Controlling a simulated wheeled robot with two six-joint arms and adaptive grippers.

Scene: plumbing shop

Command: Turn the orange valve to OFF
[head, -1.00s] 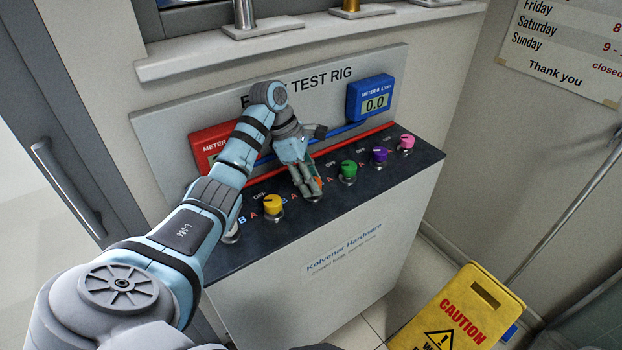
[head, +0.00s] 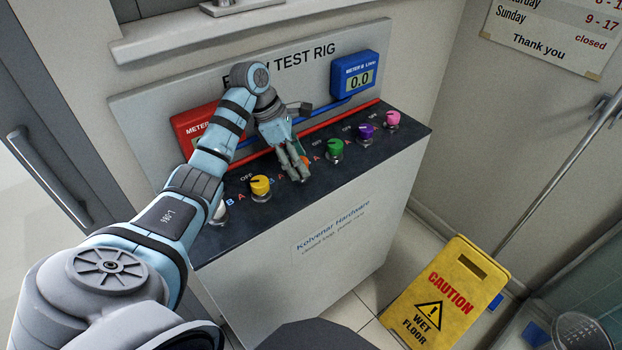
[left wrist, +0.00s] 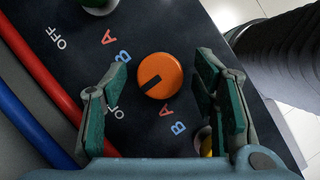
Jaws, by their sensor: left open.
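The orange valve (left wrist: 160,76) is a round knob on the dark panel top, seen whole in the left wrist view. Its black mark points to the lower left, toward an OFF label (left wrist: 112,112) partly covered by a finger. My left gripper (left wrist: 162,70) is open, with one green-padded finger on each side of the knob and gaps between. In the head view my left gripper (head: 297,175) is low over the panel between the yellow and green knobs and hides most of the orange valve. My right gripper is not in view.
A yellow knob (head: 260,186), green knob (head: 335,149), purple knob (head: 366,132) and pink knob (head: 392,119) stand in the same row. A red pipe (left wrist: 40,70) runs behind them. A blue meter (head: 354,75) reads 0.0. A yellow caution sign (head: 445,292) stands right.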

